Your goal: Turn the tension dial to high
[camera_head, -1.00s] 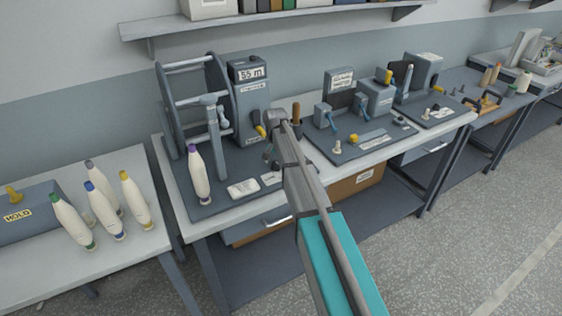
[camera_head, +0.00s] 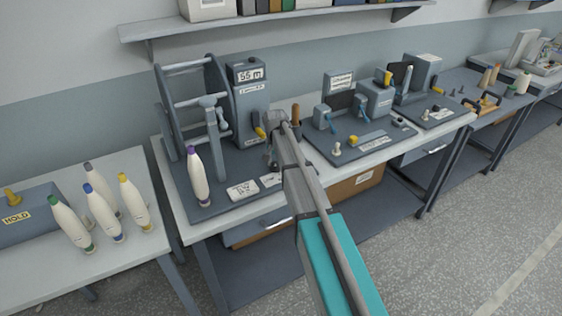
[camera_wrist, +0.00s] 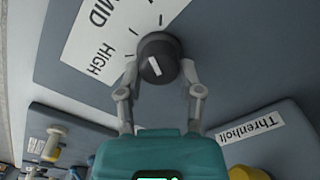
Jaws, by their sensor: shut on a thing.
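The tension dial (camera_wrist: 157,55) is a round black knob with a short white pointer mark, seen in the wrist view on a grey panel. A white scale label (camera_wrist: 108,38) beside it reads MID and HIGH, with tick marks around the knob. My gripper (camera_wrist: 160,68) has one finger on each side of the knob and is shut on it. I cannot tell for certain which tick the pointer mark meets. In the head view my gripper (camera_head: 273,155) is low at the winder board's right side and hides the dial.
The winder board (camera_head: 222,200) carries a counter box (camera_head: 249,98) and a bobbin with a purple tip (camera_head: 198,180). Several bobbins stand on the left table near the HOLD box (camera_head: 25,212). Another board (camera_head: 350,145) with small levers lies to the right. A shelf (camera_head: 270,22) runs above.

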